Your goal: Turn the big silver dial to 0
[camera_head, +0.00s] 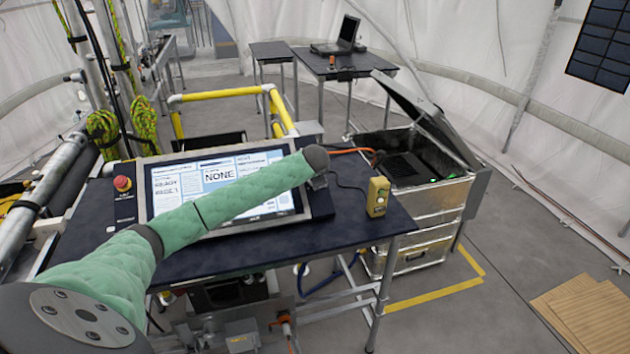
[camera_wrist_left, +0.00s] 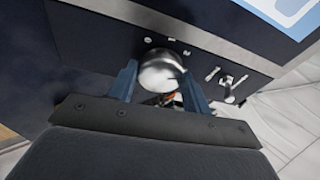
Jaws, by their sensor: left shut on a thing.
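The big silver dial (camera_wrist_left: 160,70) shows in the left wrist view as a round shiny knob on a dark panel (camera_wrist_left: 110,30). My left gripper (camera_wrist_left: 158,80) has one blue finger on each side of it and is shut on it. Small white marks sit on the panel around the dial, too small to read surely. In the head view my left gripper (camera_head: 318,178) is at the right end of the console (camera_head: 322,203), and the dial is hidden behind my wrist. My right gripper is in neither view.
The console screen (camera_head: 225,178) shows "NONE", with my left arm crossing it. A red emergency button (camera_head: 122,184) is at its left. A yellow box (camera_head: 378,196) stands at the table's right edge. An open silver case (camera_head: 425,205) stands beyond. Floor at right is mostly clear.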

